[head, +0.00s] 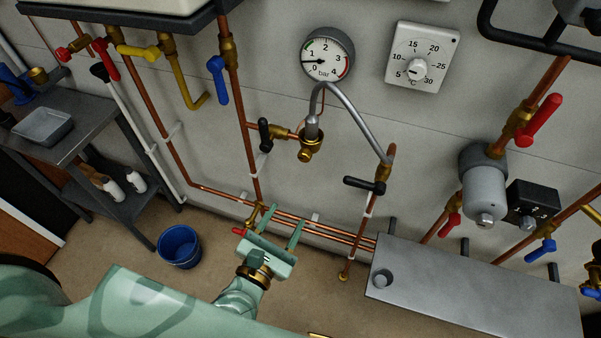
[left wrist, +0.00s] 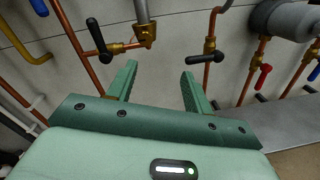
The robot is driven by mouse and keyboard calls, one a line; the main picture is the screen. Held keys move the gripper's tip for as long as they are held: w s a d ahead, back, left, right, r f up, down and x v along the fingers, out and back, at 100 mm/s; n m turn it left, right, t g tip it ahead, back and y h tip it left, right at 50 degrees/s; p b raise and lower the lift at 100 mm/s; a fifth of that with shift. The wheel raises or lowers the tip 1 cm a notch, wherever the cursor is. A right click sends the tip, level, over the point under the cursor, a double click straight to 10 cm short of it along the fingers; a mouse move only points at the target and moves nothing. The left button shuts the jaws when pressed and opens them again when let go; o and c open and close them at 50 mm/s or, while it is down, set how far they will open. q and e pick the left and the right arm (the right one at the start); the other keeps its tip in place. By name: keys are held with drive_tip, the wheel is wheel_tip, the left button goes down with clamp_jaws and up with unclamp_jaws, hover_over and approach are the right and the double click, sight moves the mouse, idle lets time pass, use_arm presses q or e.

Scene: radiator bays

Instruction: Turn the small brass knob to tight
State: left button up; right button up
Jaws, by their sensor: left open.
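A small brass knob (head: 305,155) sits on the underside of a brass fitting, below the lower end of a grey hose (head: 345,105). The fitting's brass body (left wrist: 147,33) also shows in the left wrist view, beyond my fingers. I cannot read any tight marking on the knob. My left gripper (head: 279,215) is open and empty, below the knob in the head view and apart from it. In the left wrist view its two green fingers (left wrist: 158,72) stand wide apart with nothing between them. My right gripper is not in view.
A black lever (head: 264,134) stands left of the fitting, and another black lever (head: 364,183) is lower right. Copper pipes (head: 300,222) run behind my gripper. A grey metal surface (head: 470,290) lies at right. A blue bucket (head: 179,246) stands on the floor.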

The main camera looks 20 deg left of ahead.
use_arm(q)
drive_tip(key=n, duration=0.3)
drive_tip(key=n+y+p, duration=0.1)
drive_tip(key=n, duration=0.1)
approach(303, 158)
drive_tip(key=w, duration=0.8)
drive_tip(key=shift+w+d, duration=0.2)
drive_tip(key=shift+w, duration=0.15)
drive_tip(key=shift+c, duration=0.3)
drive_tip(key=c, duration=0.9)
